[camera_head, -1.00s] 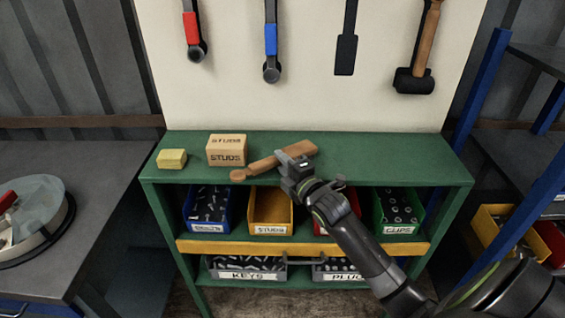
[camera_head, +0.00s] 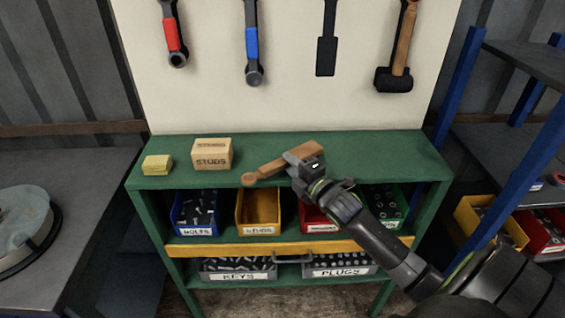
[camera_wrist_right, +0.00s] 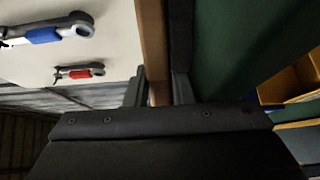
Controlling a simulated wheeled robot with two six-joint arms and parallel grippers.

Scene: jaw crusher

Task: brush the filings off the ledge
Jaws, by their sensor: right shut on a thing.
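A wooden brush (camera_head: 277,167) with a rounded handle end is at the green cabinet's top (camera_head: 380,149), which looks like the ledge. My right gripper (camera_head: 304,156) is shut on the brush near its wide end. In the right wrist view the brush's wood (camera_wrist_right: 153,40) runs between the two fingers (camera_wrist_right: 158,92), with a dark strip beside it. I cannot tell whether the brush touches the top. I cannot make out any filings. My left gripper is not in view.
A yellow block (camera_head: 157,165) and a STUDS carton (camera_head: 212,154) stand left of the brush on the top. Tools hang on the pale board (camera_head: 290,100) behind. Labelled bins (camera_head: 258,207) fill the shelves below. A blue rack (camera_head: 470,95) stands at right.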

